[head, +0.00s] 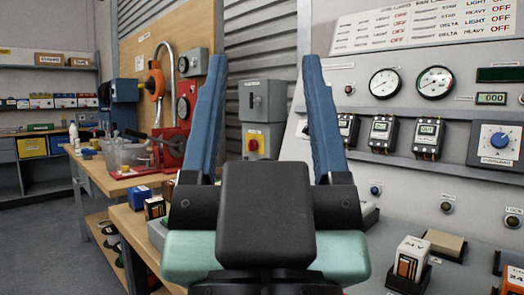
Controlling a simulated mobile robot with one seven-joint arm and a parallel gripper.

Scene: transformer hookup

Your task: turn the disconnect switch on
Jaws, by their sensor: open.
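A grey switch box (256,102) with a label above it is on the wall between my fingers in the head view. It looks like the disconnect switch, but its label is too small to read and its lever position is unclear. Below it is a lighter unit (252,143) with a red knob on a yellow plate. My gripper (264,62) points toward the wall, its two blue fingers open and wide apart with nothing between them. The fingers frame the box, which is farther back; no contact shows. The gripper's dark body hides what lies below.
A sloped control panel (360,103) with gauges, meters and a blue knob (500,140) stands close at right. At left is a wooden bench (112,180) with a red machine (172,142) and a clear bin (125,154). Floor is open at far left.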

